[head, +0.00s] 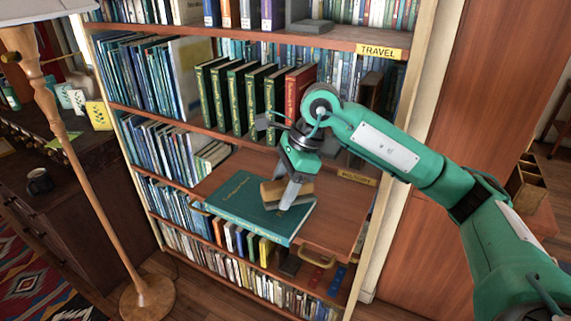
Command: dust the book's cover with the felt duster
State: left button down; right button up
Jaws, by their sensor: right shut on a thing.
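A large teal book (250,205) with gold lettering lies flat on a wooden pull-out shelf (325,215) of the bookcase, cover up. A brown block-like felt duster (270,190) is over the right part of the cover. My right gripper (290,196) is shut on the duster, its fingers pointing down over the book. The gripper hides part of the duster and of the cover. The duster looks to be at the cover, but I cannot tell whether it touches. My left gripper is not in view.
Upright green books and a red book (298,92) stand on the shelf just behind. A floor lamp (95,170) stands at the left, near a dark cabinet with a mug (39,181). A brass handle (316,260) shows below the shelf's front edge.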

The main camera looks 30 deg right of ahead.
jog(key=shift+d+r, duration=0.1)
jog(key=shift+r, duration=0.5)
jog(key=shift+s+r+p, duration=0.1)
jog(key=shift+r+p, duration=0.45)
jog(key=shift+r, duration=0.8)
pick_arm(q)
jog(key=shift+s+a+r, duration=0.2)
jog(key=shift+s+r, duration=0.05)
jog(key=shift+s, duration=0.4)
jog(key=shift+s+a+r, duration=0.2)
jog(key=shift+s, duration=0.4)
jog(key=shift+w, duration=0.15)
